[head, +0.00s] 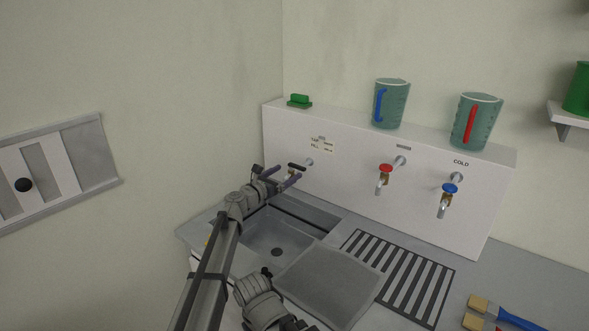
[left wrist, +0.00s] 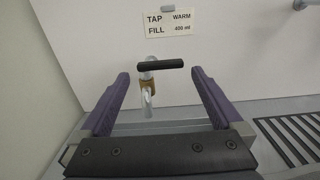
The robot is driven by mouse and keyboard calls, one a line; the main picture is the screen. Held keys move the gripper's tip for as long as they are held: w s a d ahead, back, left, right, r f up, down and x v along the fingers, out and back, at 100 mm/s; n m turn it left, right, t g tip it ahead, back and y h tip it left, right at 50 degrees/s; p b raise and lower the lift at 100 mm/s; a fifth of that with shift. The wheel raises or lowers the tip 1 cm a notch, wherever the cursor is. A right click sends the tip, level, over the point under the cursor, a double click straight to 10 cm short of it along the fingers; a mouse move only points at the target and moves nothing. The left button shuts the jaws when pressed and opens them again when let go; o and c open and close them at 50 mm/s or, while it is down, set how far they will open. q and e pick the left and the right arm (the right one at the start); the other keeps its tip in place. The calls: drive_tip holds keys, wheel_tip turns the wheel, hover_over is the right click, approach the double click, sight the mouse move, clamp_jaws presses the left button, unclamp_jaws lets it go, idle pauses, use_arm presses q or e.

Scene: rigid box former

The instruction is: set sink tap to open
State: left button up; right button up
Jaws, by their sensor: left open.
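The sink tap (head: 309,161) is on the left part of the white back panel, with a black bar handle (head: 296,167). In the left wrist view the handle (left wrist: 160,65) lies crosswise, above a brass body and a chrome spout (left wrist: 147,100). My left gripper (head: 278,174) is open in front of the tap. In the left wrist view its two purple fingers (left wrist: 160,77) stand either side of the handle, with a gap on both sides. No water shows at the spout. My right gripper is not in view.
The grey sink basin (head: 270,232) lies below the tap, with a flat grey board (head: 330,283) beside it. To the right are a red-handled tap (head: 385,170), a blue-handled cold tap (head: 449,188) and a slotted drain (head: 405,275). Two jugs (head: 390,105) (head: 476,122) stand on the panel's ledge.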

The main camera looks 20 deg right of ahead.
sight(295, 167)
use_arm(q)
drive_tip(key=x, duration=0.5)
drive_tip(key=shift+w, duration=0.1)
drive_tip(key=c, duration=1)
drive_tip(key=shift+c, duration=0.2)
